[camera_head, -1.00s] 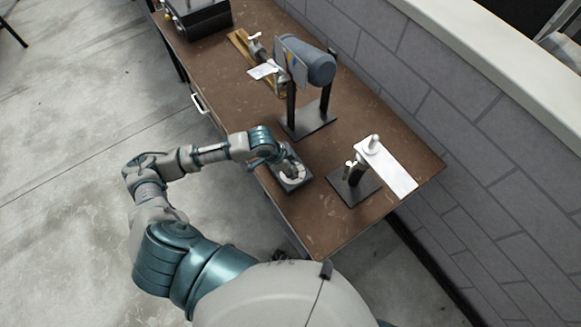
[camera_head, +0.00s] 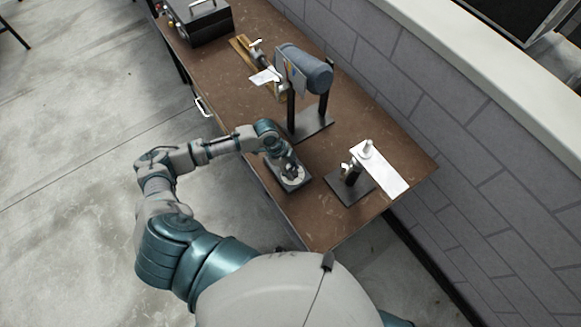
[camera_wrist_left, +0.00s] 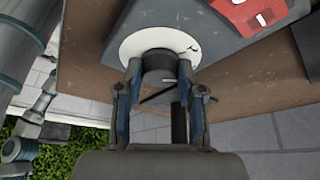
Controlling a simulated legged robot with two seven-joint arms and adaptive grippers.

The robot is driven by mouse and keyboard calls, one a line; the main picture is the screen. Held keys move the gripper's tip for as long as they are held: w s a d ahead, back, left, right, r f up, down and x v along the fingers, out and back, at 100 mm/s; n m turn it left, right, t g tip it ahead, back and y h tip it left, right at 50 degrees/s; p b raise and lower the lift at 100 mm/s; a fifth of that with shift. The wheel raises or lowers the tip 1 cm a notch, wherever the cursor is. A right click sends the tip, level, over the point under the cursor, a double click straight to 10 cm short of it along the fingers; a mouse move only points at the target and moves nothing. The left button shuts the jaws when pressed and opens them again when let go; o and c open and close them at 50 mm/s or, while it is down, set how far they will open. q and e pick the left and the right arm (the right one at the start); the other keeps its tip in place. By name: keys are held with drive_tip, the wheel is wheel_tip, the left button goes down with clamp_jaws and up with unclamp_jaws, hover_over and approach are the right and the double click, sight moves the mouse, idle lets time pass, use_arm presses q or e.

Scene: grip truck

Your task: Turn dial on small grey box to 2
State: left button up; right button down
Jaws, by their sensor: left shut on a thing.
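The small grey box (camera_head: 299,184) sits on the brown table near its front left edge. In the left wrist view the box (camera_wrist_left: 112,18) fills the top, with a white round dial plate (camera_wrist_left: 133,42) and a dark knob (camera_wrist_left: 158,64) at its middle. My left gripper (camera_head: 287,168) is over the box from the left. In the wrist view its two fingers (camera_wrist_left: 160,72) are shut on the dark knob, one on each side. The dial numbers are not readable. My right gripper is not in view.
A stand with a white plate (camera_head: 382,174) is right of the box. A grey cylinder on a stand (camera_head: 308,70) is behind it. A black case (camera_head: 200,22) sits at the far end. A block wall (camera_head: 440,110) borders the table.

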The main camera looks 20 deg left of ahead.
use_arm(q)
drive_tip(key=shift+w+r+m+g, duration=0.1)
drive_tip(key=shift+w+m+g, duration=0.1)
drive_tip(key=shift+m, duration=0.35)
drive_tip(key=shift+w+r+m+g, duration=0.1)
drive_tip(key=shift+m+g, duration=0.1)
drive_tip(key=shift+m, duration=0.35)
drive_tip(key=o, duration=1.1)
drive_tip(key=shift+o, duration=0.2)
drive_tip(key=shift+s+f, duration=0.1)
drive_tip(key=v, duration=1.2)
